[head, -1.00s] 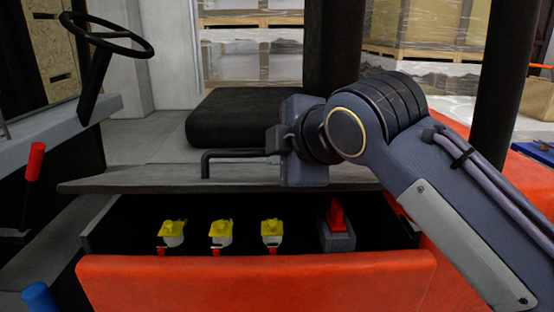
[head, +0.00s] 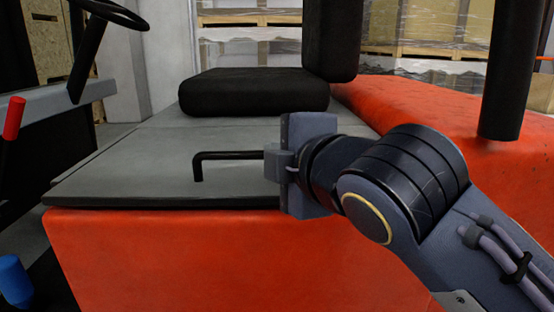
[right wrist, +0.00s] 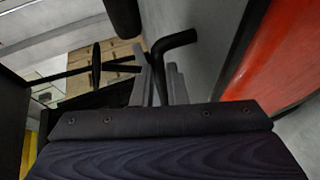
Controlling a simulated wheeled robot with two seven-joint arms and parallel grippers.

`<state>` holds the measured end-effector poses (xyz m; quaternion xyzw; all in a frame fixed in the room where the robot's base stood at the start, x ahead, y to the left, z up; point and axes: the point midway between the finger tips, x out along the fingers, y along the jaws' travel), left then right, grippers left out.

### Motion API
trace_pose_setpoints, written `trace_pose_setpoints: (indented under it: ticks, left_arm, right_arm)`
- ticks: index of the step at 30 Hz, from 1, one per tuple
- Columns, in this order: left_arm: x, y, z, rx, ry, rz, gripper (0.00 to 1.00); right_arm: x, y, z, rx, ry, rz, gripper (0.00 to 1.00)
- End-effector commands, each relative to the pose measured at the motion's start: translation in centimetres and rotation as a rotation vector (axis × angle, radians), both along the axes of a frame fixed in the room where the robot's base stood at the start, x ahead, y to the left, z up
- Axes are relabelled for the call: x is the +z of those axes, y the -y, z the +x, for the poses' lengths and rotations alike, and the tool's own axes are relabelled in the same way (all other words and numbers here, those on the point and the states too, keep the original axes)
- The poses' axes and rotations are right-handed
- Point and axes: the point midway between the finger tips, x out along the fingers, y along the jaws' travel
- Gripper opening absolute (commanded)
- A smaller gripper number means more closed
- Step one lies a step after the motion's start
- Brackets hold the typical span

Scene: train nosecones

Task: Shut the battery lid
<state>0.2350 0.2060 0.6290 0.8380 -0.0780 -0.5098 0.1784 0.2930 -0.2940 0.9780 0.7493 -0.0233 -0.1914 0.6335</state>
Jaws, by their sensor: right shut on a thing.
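The battery lid (head: 130,180) is a flat grey panel lying down over the orange battery box (head: 170,255); the compartment inside is hidden. A black bar handle (head: 225,155) stands on the lid. My right gripper (head: 272,165) is shut on the right end of this handle. In the right wrist view, the gripper fingers (right wrist: 160,85) close around the handle (right wrist: 175,40), whose bent end sticks out beyond them. My left gripper is not in view.
A black seat (head: 255,95) rests behind the lid. A steering wheel (head: 115,12) and a red-topped lever (head: 14,118) are at the left. A black post (head: 505,70) rises at the right from an orange body panel (head: 420,105).

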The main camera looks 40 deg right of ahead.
Motion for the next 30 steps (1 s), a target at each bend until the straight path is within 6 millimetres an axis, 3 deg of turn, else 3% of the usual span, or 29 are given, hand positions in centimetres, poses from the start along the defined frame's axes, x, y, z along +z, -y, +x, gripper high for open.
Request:
trace_pose_setpoints:
  ticks: [1, 8, 9, 14, 22, 30]
  left_arm:
    - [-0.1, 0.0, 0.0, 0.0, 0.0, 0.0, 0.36]
    - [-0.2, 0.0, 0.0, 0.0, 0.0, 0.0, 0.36]
    - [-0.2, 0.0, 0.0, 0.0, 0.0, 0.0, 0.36]
    - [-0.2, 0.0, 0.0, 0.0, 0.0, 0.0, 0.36]
    - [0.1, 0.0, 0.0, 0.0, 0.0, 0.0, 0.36]
    - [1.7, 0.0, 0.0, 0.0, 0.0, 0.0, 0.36]
  right_arm:
    - [-1.2, -0.2, 0.1, 0.001, -0.032, 0.011, 0.0]
    - [-1.3, -0.2, 0.2, 0.002, -0.034, 0.013, 0.0]
    - [-1.3, -0.2, 0.2, 0.002, -0.033, 0.013, 0.15]
    - [-1.2, -0.1, 0.2, 0.001, -0.032, 0.011, 0.34]
    - [-0.8, -0.2, -0.3, -0.001, -0.026, 0.009, 0.34]
    - [0.7, -1.4, -4.3, 0.002, -0.021, 0.008, 0.34]
